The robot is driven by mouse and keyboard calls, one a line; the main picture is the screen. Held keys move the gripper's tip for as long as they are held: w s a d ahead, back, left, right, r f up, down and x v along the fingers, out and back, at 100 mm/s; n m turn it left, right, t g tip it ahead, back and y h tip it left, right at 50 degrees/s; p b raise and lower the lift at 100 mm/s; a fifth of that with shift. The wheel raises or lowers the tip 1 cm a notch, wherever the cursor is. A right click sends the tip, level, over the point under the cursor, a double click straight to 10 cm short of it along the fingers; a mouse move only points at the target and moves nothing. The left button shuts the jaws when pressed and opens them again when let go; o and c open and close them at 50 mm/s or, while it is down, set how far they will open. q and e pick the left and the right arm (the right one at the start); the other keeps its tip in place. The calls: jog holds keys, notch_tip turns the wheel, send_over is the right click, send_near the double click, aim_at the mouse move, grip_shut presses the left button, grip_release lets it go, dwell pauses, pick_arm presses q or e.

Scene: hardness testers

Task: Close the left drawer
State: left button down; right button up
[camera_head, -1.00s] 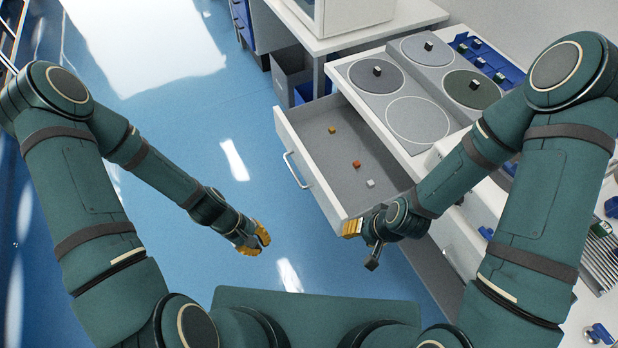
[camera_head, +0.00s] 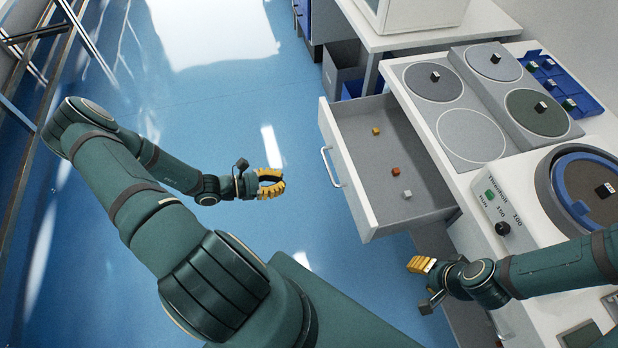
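The drawer (camera_head: 364,178) is pulled out from the white bench, with its pale front panel and handle (camera_head: 329,167) facing left. Three small cubes lie inside it: yellow (camera_head: 376,131), orange (camera_head: 395,171) and grey (camera_head: 407,194). My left gripper (camera_head: 277,183) is over the floor, left of the handle and apart from it. Its yellow fingers are spread with a gap between them, and it is empty. My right gripper (camera_head: 420,265) is below the drawer's near corner in the picture, apart from it. Its fingers are seen edge-on, so their gap is unclear.
The bench top carries round discs (camera_head: 433,81) with small blocks, a blue tray (camera_head: 560,85), and a tester with a "Threshold" panel (camera_head: 503,210). A grey bin (camera_head: 343,72) stands behind the drawer. Blue floor (camera_head: 230,110) is clear left of the drawer.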

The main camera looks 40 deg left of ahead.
pick_arm(q)
jog(key=b+x, duration=0.2)
jog(key=x, duration=1.1)
jog(key=shift+d, duration=0.2)
pick_arm(e)
jog(key=shift+w+f, duration=0.25)
jog(key=shift+f, duration=0.9)
pick_arm(q)
jog(key=shift+w, duration=0.1)
